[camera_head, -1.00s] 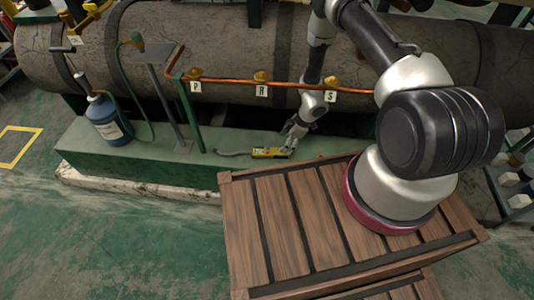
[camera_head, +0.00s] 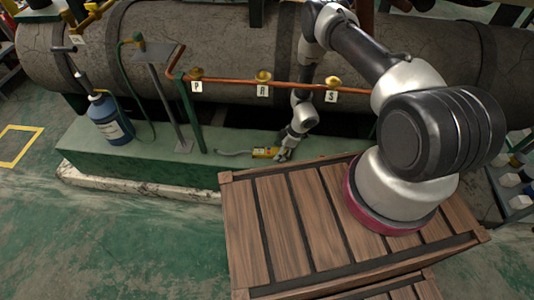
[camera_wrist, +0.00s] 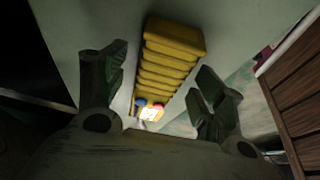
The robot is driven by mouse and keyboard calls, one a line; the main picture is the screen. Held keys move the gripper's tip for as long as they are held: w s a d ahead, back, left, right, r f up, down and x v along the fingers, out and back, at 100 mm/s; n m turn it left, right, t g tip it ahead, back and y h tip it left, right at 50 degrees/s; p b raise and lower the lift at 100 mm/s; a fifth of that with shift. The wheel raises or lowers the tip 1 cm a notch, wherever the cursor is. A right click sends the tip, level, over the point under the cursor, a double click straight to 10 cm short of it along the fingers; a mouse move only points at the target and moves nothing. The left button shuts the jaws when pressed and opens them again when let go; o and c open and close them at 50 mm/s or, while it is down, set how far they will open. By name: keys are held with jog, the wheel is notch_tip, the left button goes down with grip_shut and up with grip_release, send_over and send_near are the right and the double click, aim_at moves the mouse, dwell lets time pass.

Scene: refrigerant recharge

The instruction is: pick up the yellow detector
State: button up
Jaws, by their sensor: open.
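The yellow detector (camera_head: 264,152) lies on the green ledge in front of the big tank, with a thin grey probe running off to its left. My gripper (camera_head: 283,155) is at the detector's right end. In the wrist view, my gripper (camera_wrist: 162,85) is open, with one finger on each side of the detector and a gap visible on both sides.
The green ledge (camera_head: 100,165) has free room left of the detector. A copper pipe (camera_head: 240,83) with valves tagged P, R and S runs above. A wooden crate (camera_head: 280,225) is in front.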

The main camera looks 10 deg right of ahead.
jog(key=shift+f, duration=0.2)
dwell(0.3)
jog(key=c, duration=1)
jog(key=shift+c, duration=0.2)
